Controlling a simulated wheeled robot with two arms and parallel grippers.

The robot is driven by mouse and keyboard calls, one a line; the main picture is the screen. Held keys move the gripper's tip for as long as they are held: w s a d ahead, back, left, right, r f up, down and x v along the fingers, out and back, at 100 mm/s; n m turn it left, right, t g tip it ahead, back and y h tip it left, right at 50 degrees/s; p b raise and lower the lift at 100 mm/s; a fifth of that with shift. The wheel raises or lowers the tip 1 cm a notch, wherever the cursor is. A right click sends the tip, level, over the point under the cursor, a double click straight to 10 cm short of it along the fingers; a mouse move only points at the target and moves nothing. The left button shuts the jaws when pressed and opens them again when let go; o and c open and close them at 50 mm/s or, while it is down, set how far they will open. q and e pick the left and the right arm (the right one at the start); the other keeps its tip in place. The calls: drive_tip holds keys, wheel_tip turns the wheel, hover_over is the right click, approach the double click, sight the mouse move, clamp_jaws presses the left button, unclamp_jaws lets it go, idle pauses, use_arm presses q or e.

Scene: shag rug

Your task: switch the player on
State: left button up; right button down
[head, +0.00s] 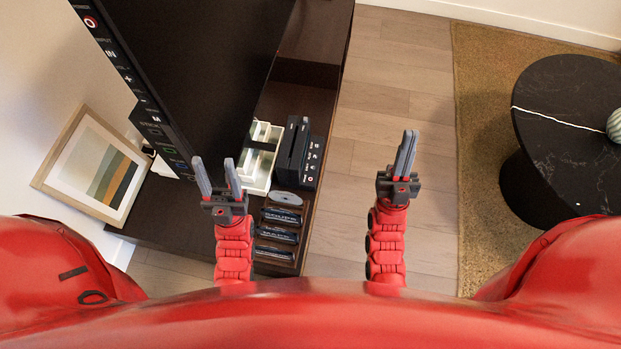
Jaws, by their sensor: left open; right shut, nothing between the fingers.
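The player looks to be the black box (294,150) with small white-marked buttons along its right side, standing on the dark cabinet beside the screen. I cannot tell from its markings whether it is on. My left gripper (217,176) is open and empty, in front of the screen's lower edge and left of the player. My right gripper (405,155) is shut and empty, over the wooden floor to the right of the player, apart from it.
A large black screen (205,65) stands on the dark cabinet (310,75). A white holder (259,170), a grey disc (286,198) and several dark cases (277,235) sit near the player. A framed picture (98,170) leans at left. A black round table (565,125) stands right.

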drive_tip(key=w+d+f+m+g+h, duration=0.4)
drive_tip(key=w+f+g, duration=0.4)
drive_tip(key=w, duration=0.6)
drive_tip(key=w+f+g+y+b, duration=0.1)
drive_tip(key=w+f+g, duration=0.25)
drive_tip(key=f, duration=0.45)
drive_tip(key=w+f+g+y+b, duration=0.1)
drive_tip(key=w+f+g, duration=0.2)
drive_tip(key=w+f, duration=0.3)
drive_tip(key=a+f+n+g+y, duration=0.2)
drive_tip(key=a+f+g+y, duration=0.3)
drive_tip(key=f, duration=0.5)
drive_tip(key=s+a+f+n+g+y, duration=0.2)
drive_tip(key=s+a+g+y, duration=0.1)
drive_tip(key=a, duration=0.5)
drive_tip(key=s+a+f+n+g+y, duration=0.2)
drive_tip(key=s+a+f+g, duration=0.1)
drive_tip(key=a, duration=0.4)
drive_tip(key=shift+s+a+f+g+y+b, duration=0.2)
drive_tip(key=shift+s+a+g+y+b, duration=0.2)
drive_tip(key=shift+s+g, duration=0.2)
drive_tip(key=shift+f, duration=0.1)
wheel_tip(320, 180, down, 8)
drive_tip(key=b, duration=0.5)
drive_tip(key=shift+d+r, duration=0.1)
drive_tip(key=shift+r, duration=0.15)
drive_tip(key=shift+f+b, duration=0.6)
